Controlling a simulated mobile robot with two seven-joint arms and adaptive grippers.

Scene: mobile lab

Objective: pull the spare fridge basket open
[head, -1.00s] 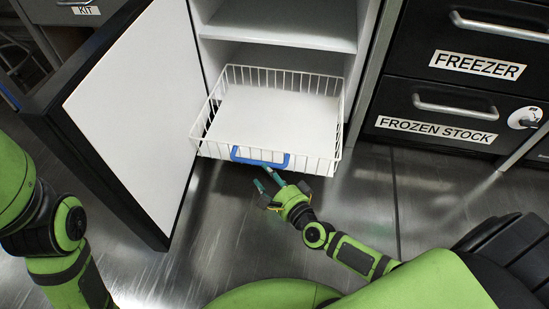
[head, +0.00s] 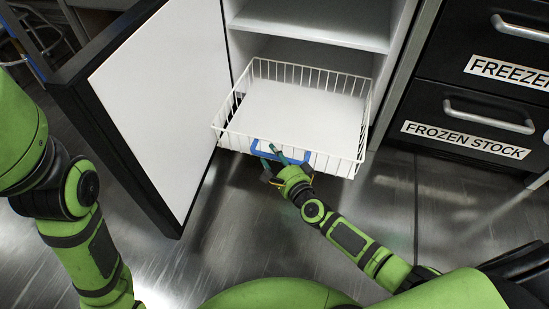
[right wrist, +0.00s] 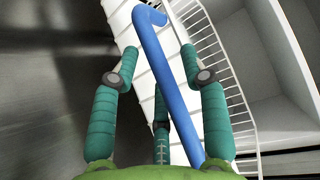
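The spare fridge basket (head: 300,105) is a white wire basket with a flat white floor, low in the open fridge. It is empty, and its front end sticks out past the cabinet opening. A blue handle (head: 262,148) is on its front side. My right gripper (head: 275,161) is at this handle. In the right wrist view the blue handle (right wrist: 173,85) runs between the teal fingers of the right gripper (right wrist: 160,88), which stand apart with gaps on both sides of it. My left arm shows at the left, but its gripper is out of view.
The fridge door (head: 160,100) stands open to the left of the basket. A white shelf (head: 315,25) is above it. Black drawers labelled FREEZER and FROZEN STOCK (head: 470,125) are at the right. The metal floor (head: 400,210) in front is clear.

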